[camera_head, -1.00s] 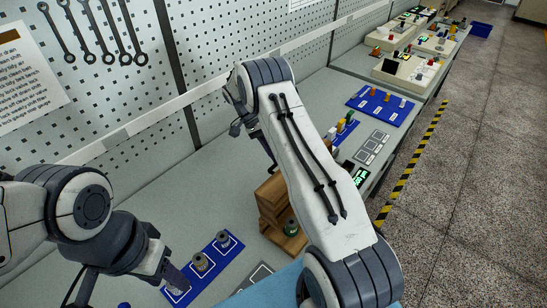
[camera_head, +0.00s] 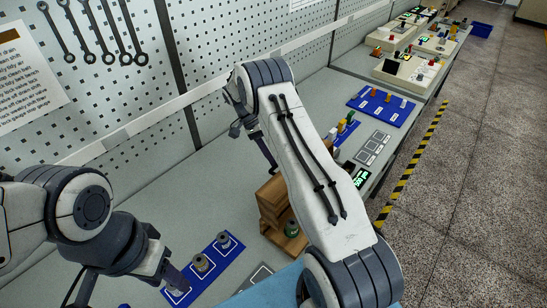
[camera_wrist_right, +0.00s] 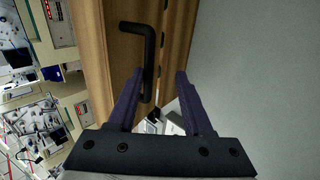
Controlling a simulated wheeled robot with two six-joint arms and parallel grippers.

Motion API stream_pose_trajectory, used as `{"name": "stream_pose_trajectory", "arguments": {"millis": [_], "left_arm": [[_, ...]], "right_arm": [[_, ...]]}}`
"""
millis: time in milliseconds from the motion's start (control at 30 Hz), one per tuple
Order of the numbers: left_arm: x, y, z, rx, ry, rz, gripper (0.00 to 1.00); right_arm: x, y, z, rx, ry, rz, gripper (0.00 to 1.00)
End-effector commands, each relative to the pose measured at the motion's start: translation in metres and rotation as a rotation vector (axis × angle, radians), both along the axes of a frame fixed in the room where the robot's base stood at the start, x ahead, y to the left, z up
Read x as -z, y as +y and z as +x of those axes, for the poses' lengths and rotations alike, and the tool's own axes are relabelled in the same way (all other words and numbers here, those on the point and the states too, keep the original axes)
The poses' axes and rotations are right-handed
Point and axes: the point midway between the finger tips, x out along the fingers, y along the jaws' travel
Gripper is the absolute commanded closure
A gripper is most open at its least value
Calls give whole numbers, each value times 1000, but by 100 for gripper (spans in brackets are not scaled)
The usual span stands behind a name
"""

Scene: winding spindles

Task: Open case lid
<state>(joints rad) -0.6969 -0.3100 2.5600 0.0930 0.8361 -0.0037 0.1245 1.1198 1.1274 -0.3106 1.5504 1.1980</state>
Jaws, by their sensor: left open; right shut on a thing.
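The wooden case (camera_head: 270,201) stands on the bench in the head view, partly hidden behind my right arm. In the right wrist view its brown wood (camera_wrist_right: 108,42) fills the upper middle, with a black bent handle (camera_wrist_right: 150,62) on it. My right gripper (camera_wrist_right: 159,72) has its two dark fingers on either side of the handle and is shut on it. In the head view only a dark part of this gripper shows beside the forearm. My left gripper (camera_head: 178,287) is open, low at the left, over the near end of a blue mat.
A green-topped spool (camera_head: 291,229) stands at the case's near side. Another blue board (camera_head: 382,108) with coloured pieces lies farther along the bench. The bench behind the left gripper is clear.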

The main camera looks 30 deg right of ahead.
Motion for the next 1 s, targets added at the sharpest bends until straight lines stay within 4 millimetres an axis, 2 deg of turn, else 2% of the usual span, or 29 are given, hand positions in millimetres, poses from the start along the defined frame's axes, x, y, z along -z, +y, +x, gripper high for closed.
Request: {"name": "stream_pose_trajectory", "arguments": {"millis": [200,433,633,667,700,800,1000], "left_arm": [[10,0,0,-1,0,0,50],[28,0,0,-4,0,0,50],[33,0,0,-6,1,0,50],[27,0,0,-6,1,1,50],[12,0,0,-4,1,1,50],[-4,0,0,-1,-1,-1,50],[-22,0,0,3,0,0,50]], "right_arm": [[-7,4,11,-3,-9,-1,55],[-36,12,34,-1,-7,0,55],[-56,18,48,-1,-5,0,55],[-63,19,50,0,-3,0,55],[-71,19,52,0,0,0,55],[-76,21,56,0,0,0,55],[-80,23,61,1,1,0,55]]}}
